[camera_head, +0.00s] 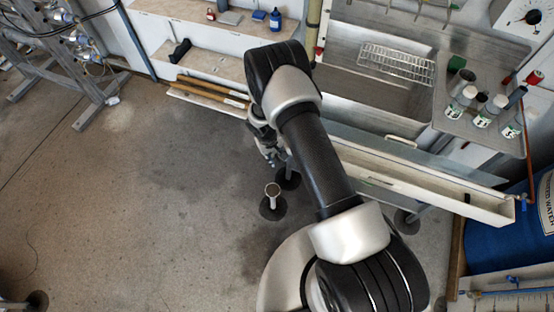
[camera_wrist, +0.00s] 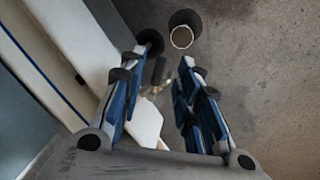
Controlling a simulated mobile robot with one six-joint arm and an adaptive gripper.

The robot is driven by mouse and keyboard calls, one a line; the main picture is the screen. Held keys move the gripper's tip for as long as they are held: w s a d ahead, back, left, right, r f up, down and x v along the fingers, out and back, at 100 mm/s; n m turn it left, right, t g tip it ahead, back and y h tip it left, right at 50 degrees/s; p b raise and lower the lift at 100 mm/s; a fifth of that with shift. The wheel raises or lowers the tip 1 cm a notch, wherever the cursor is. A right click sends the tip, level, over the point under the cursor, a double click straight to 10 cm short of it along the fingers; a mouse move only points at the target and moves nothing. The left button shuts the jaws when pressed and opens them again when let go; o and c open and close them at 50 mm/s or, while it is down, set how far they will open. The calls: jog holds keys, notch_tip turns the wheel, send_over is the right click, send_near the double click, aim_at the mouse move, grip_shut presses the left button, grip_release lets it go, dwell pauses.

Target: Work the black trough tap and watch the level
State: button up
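My gripper (camera_wrist: 160,66) is open in the wrist view, its blue-padded fingers spread and pointing away from the camera. A small dark piece, probably the black tap (camera_wrist: 158,71), shows between the fingers with a brass-coloured bit by it. I cannot tell whether a finger touches it. The long pale trough (camera_wrist: 75,40) runs along the left of the wrist view. In the head view the trough (camera_head: 470,200) extends right from behind my arm. My gripper (camera_head: 270,152) is partly hidden there beside the trough's left part, and the tap is not clear. No liquid level can be read.
A short upright pipe (camera_head: 272,195) stands on the floor near my gripper, also in the wrist view (camera_wrist: 182,37). A steel sink (camera_head: 375,92) with a wire rack (camera_head: 397,62) lies behind the trough. Blue barrel (camera_head: 500,240) at right.

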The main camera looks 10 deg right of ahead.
jog(key=shift+w+d+f, duration=0.1)
jog(key=shift+d+f, duration=0.1)
jog(key=shift+f, duration=0.85)
jog(key=shift+c, duration=0.6)
grip_shut()
